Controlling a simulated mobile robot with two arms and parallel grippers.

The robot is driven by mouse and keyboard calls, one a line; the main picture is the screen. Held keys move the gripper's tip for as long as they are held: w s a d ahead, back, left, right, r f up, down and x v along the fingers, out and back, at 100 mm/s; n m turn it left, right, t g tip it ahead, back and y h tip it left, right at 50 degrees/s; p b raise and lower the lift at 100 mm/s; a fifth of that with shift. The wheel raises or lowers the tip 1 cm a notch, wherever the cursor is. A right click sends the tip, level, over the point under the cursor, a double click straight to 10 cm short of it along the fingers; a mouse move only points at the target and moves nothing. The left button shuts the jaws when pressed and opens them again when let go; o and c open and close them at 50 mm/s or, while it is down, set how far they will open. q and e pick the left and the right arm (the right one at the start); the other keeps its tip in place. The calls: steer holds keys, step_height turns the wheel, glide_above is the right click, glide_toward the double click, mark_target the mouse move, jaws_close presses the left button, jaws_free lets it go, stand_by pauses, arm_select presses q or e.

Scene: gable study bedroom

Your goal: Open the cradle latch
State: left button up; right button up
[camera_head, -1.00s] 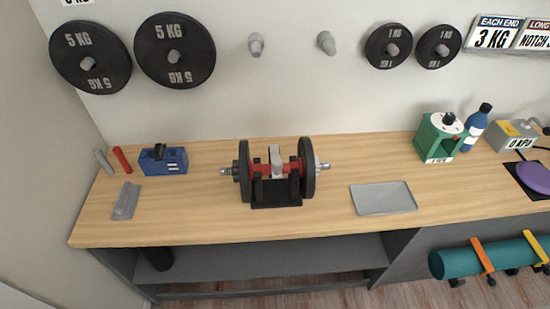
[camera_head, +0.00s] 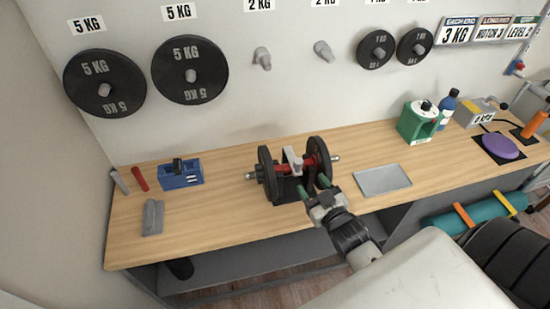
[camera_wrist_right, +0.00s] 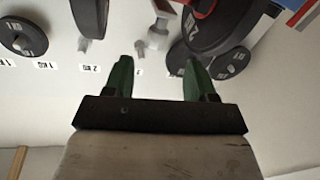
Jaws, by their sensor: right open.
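A black cradle (camera_head: 284,194) stands on the wooden bench and holds a dumbbell with dark plates (camera_head: 266,172) and a red bar section. A light grey latch piece (camera_head: 292,158) sits upright over the middle of the bar and looks closed. My right gripper (camera_head: 314,186) is open, its green fingers pointing at the cradle's front right side. It seems apart from the latch and partly hides the cradle and right plate. In the right wrist view, the open green fingers (camera_wrist_right: 158,65) have nothing between them. My left gripper is out of view.
A blue block holder (camera_head: 181,175) and a grey piece (camera_head: 153,217) lie left on the bench (camera_head: 225,217). A grey tray (camera_head: 383,179) lies right of the cradle. A green device (camera_head: 416,122) and blue bottle (camera_head: 448,108) stand farther right. Bench space left of the cradle is free.

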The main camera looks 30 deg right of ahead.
steer(key=p, duration=0.1)
glide_toward(293, 155)
steer(key=w+r, duration=0.1)
steer(key=w, duration=0.1)
steer(key=w+a+r, duration=0.1)
steer(key=w, duration=0.1)
steer(key=w+r, duration=0.1)
steer(key=w, duration=0.1)
steer(key=shift+a, duration=0.35)
jaws_close()
